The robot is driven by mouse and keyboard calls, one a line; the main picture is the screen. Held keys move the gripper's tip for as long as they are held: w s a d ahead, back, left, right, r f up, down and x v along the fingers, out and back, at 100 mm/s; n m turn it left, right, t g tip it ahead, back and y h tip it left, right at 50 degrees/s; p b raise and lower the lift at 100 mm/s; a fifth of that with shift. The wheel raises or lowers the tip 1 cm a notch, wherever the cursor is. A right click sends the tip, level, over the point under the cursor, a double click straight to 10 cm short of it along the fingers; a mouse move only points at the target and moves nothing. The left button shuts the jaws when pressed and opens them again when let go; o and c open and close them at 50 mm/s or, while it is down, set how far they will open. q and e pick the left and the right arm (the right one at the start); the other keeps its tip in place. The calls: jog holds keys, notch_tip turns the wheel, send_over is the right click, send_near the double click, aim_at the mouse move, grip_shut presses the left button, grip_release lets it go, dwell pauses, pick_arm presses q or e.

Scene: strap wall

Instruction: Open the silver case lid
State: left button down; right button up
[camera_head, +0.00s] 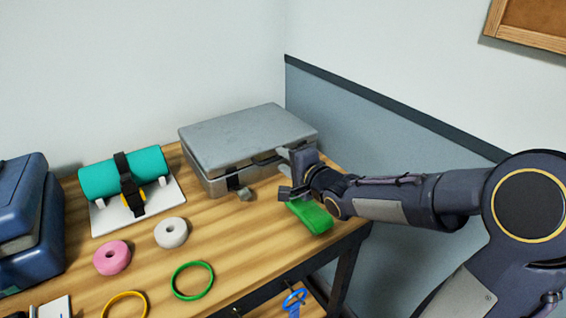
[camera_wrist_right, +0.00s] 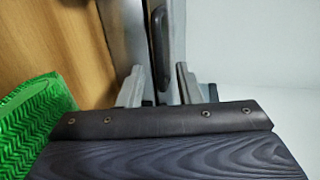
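The silver case (camera_head: 245,140) lies flat at the back right of the wooden table. Its lid is down; a dark seam runs along the front, and I cannot tell whether it is slightly raised. A latch (camera_head: 236,182) shows on the front. My right gripper (camera_head: 285,172) is at the case's front right part. In the right wrist view its two fingers (camera_wrist_right: 160,88) are apart, with a dark handle-like part (camera_wrist_right: 160,40) of the case ahead between them. I cannot tell whether they touch it. My left gripper is not in view.
A green block (camera_head: 310,215) lies just below my right gripper, near the table edge. A teal roll (camera_head: 100,180) strapped to a white board, pink (camera_head: 111,257) and white (camera_head: 171,232) rolls, a green ring (camera_head: 192,281) and a blue case (camera_head: 30,230) stand left. A wall is close behind.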

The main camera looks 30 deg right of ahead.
jog(key=shift+w+f, duration=0.1)
jog(key=shift+w, duration=0.25)
grip_shut()
